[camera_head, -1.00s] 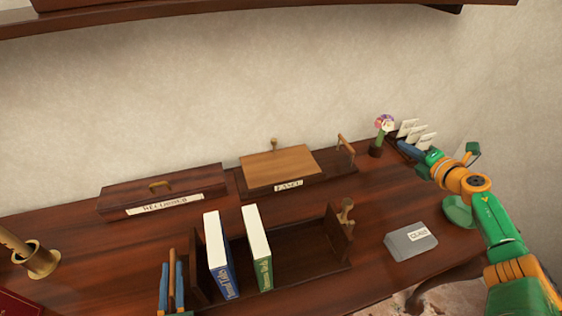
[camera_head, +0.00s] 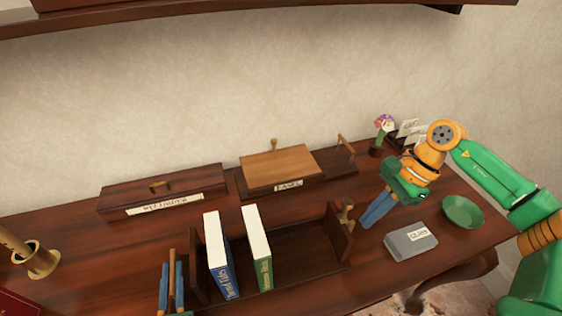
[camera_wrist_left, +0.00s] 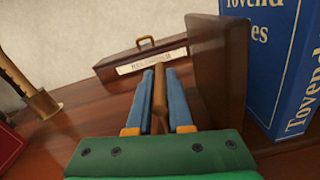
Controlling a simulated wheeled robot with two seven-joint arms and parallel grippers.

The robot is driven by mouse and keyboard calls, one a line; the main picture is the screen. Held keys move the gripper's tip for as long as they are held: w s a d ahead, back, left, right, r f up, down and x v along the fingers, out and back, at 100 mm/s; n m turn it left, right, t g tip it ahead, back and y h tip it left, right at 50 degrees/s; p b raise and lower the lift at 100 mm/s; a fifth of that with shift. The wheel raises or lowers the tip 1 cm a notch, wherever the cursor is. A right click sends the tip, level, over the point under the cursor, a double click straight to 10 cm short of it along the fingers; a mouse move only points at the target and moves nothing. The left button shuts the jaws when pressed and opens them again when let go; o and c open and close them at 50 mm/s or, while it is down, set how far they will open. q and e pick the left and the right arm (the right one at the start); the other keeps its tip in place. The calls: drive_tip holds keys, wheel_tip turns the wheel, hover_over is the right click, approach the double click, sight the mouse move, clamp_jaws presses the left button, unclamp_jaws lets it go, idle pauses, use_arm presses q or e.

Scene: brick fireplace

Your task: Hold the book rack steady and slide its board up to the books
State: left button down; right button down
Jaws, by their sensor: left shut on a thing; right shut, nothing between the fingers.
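The dark wooden book rack (camera_head: 312,277) stands on the desk with a blue book (camera_head: 232,272) and a green book (camera_head: 264,272) upright toward its left end. Its board (camera_head: 340,236), with a brass knob (camera_head: 347,208), stands at the right end, apart from the books. My left gripper (camera_head: 172,275) is shut on a wooden handle (camera_head: 172,262) beside the rack's left end panel (camera_head: 198,262); the wrist view shows the handle (camera_wrist_left: 159,88) between blue fingers. My right gripper (camera_head: 366,222) is shut and empty, fingers pointing down just right of the knob.
A grey box (camera_head: 410,243) and a green bowl (camera_head: 463,211) lie right of the rack. Behind are a lidded box (camera_head: 165,192), a wooden panel box (camera_head: 280,165), and a flower pot (camera_head: 376,150). A brass holder (camera_head: 38,262) is at left.

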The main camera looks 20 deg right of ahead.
sight(344, 231)
drive_tip(key=shift+x, duration=1.7)
drive_tip(key=shift+r, duration=0.1)
idle(0.4)
drive_tip(key=shift+w+a, duration=0.1)
drive_tip(key=shift+a, duration=2.05)
drive_tip(key=shift+a, duration=1.9)
drive_tip(key=shift+w, duration=0.1)
drive_tip(key=shift+a, duration=2.1)
